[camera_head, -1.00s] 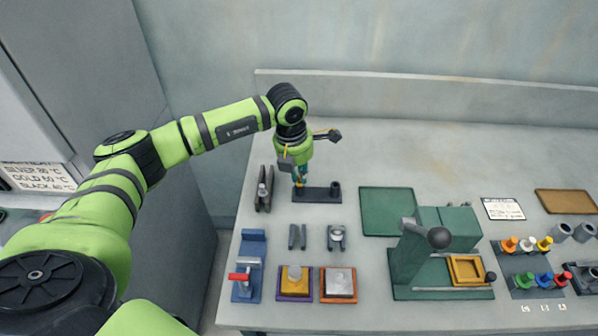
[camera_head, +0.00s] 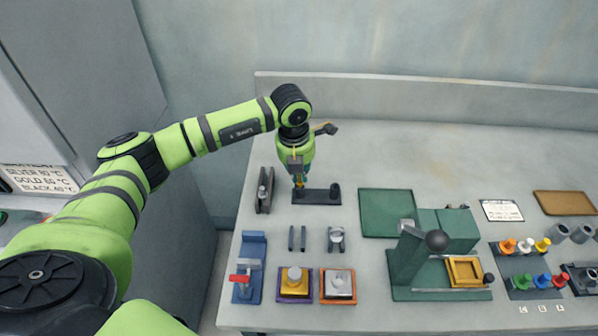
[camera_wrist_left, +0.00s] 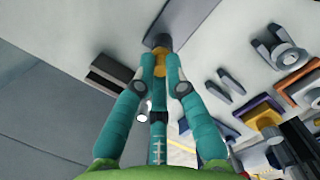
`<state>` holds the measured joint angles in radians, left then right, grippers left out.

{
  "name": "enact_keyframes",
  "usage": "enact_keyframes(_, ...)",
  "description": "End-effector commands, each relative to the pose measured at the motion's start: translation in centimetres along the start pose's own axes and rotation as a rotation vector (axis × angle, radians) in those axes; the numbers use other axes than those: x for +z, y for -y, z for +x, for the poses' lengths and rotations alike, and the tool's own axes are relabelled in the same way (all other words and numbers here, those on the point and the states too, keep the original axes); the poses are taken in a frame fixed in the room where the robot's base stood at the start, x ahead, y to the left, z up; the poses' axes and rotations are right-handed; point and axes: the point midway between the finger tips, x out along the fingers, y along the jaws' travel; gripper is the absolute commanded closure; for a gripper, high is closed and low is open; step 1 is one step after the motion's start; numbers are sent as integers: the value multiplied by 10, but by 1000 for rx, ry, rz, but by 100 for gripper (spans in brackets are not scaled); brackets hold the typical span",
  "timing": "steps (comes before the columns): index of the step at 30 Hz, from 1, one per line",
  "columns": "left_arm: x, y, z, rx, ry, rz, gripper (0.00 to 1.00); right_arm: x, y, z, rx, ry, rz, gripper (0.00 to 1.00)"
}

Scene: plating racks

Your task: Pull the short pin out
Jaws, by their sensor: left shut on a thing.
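My left gripper (camera_head: 299,182) is over the left end of a dark two-socket block (camera_head: 318,197) at the back left of the bench. In the left wrist view its teal fingers (camera_wrist_left: 163,60) are closed together on the short pin (camera_wrist_left: 174,72), of which a yellow-orange part shows between the fingertips. The dark block (camera_wrist_left: 183,22) lies just beyond the fingertips. The pin's lower end is hidden, so I cannot tell how deep it sits. The block's other socket (camera_head: 335,190) stands to the right. My right gripper is not in view.
A dark grey clamp-like piece (camera_head: 265,190) stands close left of the block. Small grey parts (camera_head: 336,240) and a blue fixture with a red handle (camera_head: 248,268) are in front. A green press (camera_head: 410,255) stands right. The bench behind the block is clear.

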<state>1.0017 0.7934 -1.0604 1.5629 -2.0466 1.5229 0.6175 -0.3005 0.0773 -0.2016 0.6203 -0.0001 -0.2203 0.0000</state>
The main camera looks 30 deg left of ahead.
Motion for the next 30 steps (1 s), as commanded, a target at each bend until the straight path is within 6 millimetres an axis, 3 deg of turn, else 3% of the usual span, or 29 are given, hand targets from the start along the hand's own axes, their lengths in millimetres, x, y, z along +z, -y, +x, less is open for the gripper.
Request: enact_keyframes(30, 6, 0, -37, -1, 1, 0, 100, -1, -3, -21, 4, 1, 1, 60)
